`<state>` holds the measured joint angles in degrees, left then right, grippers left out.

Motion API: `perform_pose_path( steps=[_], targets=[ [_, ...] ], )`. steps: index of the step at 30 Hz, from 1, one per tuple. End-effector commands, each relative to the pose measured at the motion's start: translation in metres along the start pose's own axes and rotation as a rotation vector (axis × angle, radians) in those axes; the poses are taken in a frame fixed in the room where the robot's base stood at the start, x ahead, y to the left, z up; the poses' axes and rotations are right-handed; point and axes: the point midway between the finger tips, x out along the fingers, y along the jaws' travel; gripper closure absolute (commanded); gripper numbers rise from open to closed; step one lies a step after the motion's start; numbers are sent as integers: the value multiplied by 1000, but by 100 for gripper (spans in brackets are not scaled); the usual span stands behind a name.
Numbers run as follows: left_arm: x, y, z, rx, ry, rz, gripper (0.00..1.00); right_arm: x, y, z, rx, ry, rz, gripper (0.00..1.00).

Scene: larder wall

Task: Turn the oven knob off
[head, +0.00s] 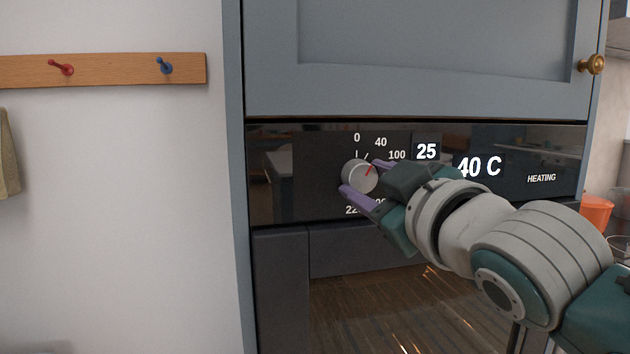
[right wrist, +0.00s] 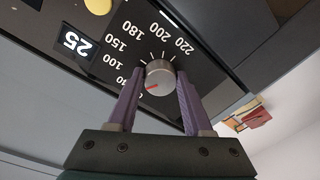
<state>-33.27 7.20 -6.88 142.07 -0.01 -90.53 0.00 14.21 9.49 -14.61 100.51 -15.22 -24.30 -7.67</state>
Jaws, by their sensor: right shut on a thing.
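The oven knob (head: 356,178) is a round grey dial on the black oven panel (head: 285,200). Its red mark points up and right, towards the 40 on the scale. My right gripper (head: 360,176) is shut on the knob, with one purple finger on each side. In the right wrist view the knob (right wrist: 158,77) sits between the two fingers (right wrist: 160,73), its red mark showing. Some lower numbers are hidden by my gripper in the head view. The display (head: 479,167) reads 40 C, with HEATING beside it. My left gripper is not in view.
A small display (head: 426,151) reads 25. A blue-grey cupboard (head: 420,60) with a brass handle (head: 592,64) is above the panel, and the glass oven door (head: 400,300) is below. A wooden peg rail (head: 110,70) hangs on the left wall.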

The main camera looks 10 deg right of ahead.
Motion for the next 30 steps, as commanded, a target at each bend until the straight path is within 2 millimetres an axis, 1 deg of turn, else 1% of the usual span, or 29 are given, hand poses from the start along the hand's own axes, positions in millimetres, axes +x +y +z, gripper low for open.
perform_pose_path(
  steps=[1, 6, 7, 13, 17, 30],
  targets=[
    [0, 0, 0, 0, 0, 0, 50, 0, 0, 0, 0, 0, -1, 79],
    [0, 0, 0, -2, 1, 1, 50, 0, 0, 0, 0, 0, -1, 98],
    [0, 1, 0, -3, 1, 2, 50, 0, 0, 0, 0, 0, -1, 100],
    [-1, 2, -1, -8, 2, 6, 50, 0, 0, 0, -9, -1, -1, 100],
    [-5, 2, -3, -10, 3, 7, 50, 0, 1, -1, -45, -4, -3, 100],
    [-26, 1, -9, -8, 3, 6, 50, 0, 2, -2, -327, -20, -15, 100]
  ],
)
